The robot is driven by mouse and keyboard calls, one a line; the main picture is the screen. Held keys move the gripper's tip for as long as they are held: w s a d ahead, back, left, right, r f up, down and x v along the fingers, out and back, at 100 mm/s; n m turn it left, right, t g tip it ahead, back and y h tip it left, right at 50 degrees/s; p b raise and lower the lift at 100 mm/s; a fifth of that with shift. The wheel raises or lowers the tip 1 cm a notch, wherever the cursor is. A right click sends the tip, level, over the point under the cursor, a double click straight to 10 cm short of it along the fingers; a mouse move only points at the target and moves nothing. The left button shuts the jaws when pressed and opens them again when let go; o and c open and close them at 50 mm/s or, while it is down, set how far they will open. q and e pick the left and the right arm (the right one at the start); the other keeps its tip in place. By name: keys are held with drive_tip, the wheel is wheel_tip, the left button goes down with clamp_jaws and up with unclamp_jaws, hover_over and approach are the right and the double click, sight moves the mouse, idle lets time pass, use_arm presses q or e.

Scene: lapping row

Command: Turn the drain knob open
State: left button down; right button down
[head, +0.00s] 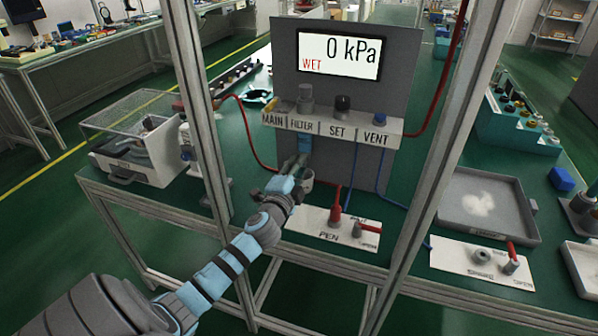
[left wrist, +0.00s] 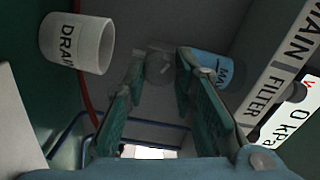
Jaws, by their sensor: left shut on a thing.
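My left gripper (head: 301,162) reaches up under the labelled ledge of the grey panel, below the FILTER mark. It is shut on a small grey, rounded part (left wrist: 159,66), which appears to be the drain knob; the fingers hide much of it, and its turn position cannot be told. A blue part (head: 304,144) hangs just above the gripper; a blue part lettered MAIN (left wrist: 214,68) shows beside the right finger in the left wrist view. A white cup marked DRAIN (left wrist: 78,43) stands beside the gripper. My right gripper is not in view.
The panel display (head: 338,55) reads 0 kPa and WET. A white PEN plate (head: 320,230) with a red lever lies in front. Frame posts (head: 198,100) stand on both sides of my left arm. A red hose (head: 255,140) and a grey tray (head: 485,205) are nearby.

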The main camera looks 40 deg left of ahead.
use_arm(q)
drive_tip(key=n+b, duration=0.1)
drive_tip(key=n, duration=0.3)
drive_tip(key=shift+f+n+b, duration=0.1)
drive_tip(key=shift+n+b, duration=0.25)
drive_tip(key=shift+n, duration=0.05)
idle(0.4)
drive_tip(key=c, duration=1.3)
unclamp_jaws()
drive_tip(key=shift+c, duration=0.2)
drive_tip(key=v, duration=1.2)
drive_tip(key=shift+d, duration=0.1)
